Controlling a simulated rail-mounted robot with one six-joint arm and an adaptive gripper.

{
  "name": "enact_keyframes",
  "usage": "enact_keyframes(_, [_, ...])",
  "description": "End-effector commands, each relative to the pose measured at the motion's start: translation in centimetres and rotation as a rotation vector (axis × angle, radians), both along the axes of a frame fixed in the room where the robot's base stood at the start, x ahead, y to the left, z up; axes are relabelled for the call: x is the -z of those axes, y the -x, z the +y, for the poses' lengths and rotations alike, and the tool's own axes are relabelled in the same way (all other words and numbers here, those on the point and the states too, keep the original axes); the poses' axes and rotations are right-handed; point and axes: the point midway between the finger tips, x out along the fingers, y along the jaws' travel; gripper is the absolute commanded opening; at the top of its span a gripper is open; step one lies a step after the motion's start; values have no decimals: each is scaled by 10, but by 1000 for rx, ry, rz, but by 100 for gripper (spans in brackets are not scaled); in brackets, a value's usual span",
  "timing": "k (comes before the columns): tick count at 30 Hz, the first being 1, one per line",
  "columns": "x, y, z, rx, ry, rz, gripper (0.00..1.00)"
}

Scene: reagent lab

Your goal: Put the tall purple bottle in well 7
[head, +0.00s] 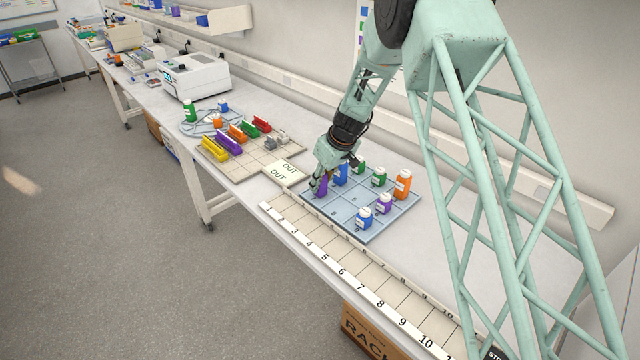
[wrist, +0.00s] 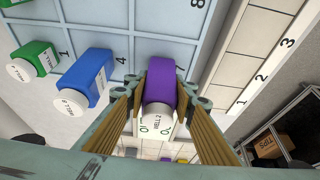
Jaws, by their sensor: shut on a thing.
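The tall purple bottle (head: 323,185) is upright between the fingers of my gripper (head: 319,180), at the left corner of the blue well tray (head: 336,217). The wrist view shows the purple bottle (wrist: 162,82), with its white cap towards the camera, and both fingers of my gripper (wrist: 162,92) against its sides. The number 7 (wrist: 191,69) is printed on the tray just beside it, so it is at well 7. I cannot tell whether its base touches the tray.
A tall blue bottle (head: 341,175) stands close beside the held one. A tall orange bottle (head: 403,184), a small purple bottle (head: 383,204), a small blue bottle (head: 364,218) and a small green bottle (head: 379,176) share the tray. A numbered strip (head: 343,272) runs along the front edge.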

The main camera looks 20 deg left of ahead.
Motion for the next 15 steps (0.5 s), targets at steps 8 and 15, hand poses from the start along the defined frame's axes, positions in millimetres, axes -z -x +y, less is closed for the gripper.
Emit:
enact_keyframes(8, [3,0,0,0,0,0,25])
enact_keyframes(15, [3,0,0,0,0,0,37])
